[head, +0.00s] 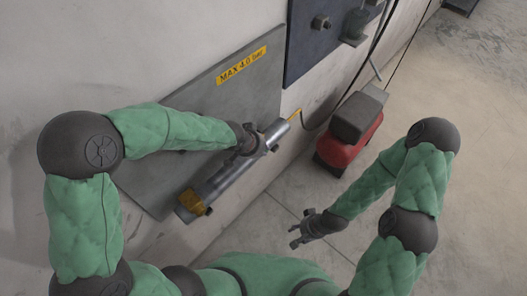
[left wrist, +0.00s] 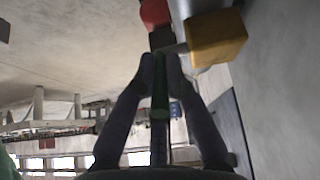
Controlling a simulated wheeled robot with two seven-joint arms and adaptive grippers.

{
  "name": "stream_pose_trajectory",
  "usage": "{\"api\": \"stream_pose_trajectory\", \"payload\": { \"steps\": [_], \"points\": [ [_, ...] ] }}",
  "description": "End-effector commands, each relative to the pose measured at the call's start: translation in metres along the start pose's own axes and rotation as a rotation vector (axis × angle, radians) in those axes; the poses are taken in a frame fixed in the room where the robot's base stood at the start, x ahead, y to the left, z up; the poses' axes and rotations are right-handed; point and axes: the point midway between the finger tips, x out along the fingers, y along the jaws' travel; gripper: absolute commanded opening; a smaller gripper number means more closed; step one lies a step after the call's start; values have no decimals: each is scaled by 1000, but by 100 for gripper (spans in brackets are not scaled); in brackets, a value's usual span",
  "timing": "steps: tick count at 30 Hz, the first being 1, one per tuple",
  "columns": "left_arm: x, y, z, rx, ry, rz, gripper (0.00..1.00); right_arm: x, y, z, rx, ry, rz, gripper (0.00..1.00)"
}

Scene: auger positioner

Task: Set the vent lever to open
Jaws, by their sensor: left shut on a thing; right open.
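A grey metal cylinder (head: 228,170) runs slanted along a grey panel on the wall, with a yellow block (head: 190,203) at its lower end and a small yellow part (head: 295,114) at its upper end. My left gripper (head: 262,140) is at the cylinder's upper part. In the left wrist view its fingers (left wrist: 161,72) are shut on a narrow green bar (left wrist: 160,100), which looks like the vent lever. A yellow block (left wrist: 216,38) is just right of the fingertips there. The lever's setting cannot be read. My right gripper (head: 305,228) is open and empty, low above the floor.
The grey panel (head: 205,100) carries a yellow "MAX 4.0 bar" label (head: 241,66). A dark plate (head: 310,50) is mounted beside it. A red and black machine (head: 350,130) stands on the floor by the wall, with hoses or cables near it. The floor at right is clear.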

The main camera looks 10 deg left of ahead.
Motion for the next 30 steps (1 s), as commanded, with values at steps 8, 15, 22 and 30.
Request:
{"api": "stream_pose_trajectory", "payload": {
  "steps": [8, 15, 22, 30],
  "points": [
    [0, -1, 2, 0, 68, 13, 0, 10, 4, -1, 0, 0, 0, 46],
    [-1, -1, 2, 0, 79, 15, 0, 11, 4, -1, 0, 0, 0, 46],
    [-1, -1, 2, 0, 79, 15, 16, 10, 4, -1, 0, 0, 0, 46],
    [0, -1, 2, 0, 77, 15, 23, 11, 4, 0, 0, 0, 0, 46]
  ]
}}
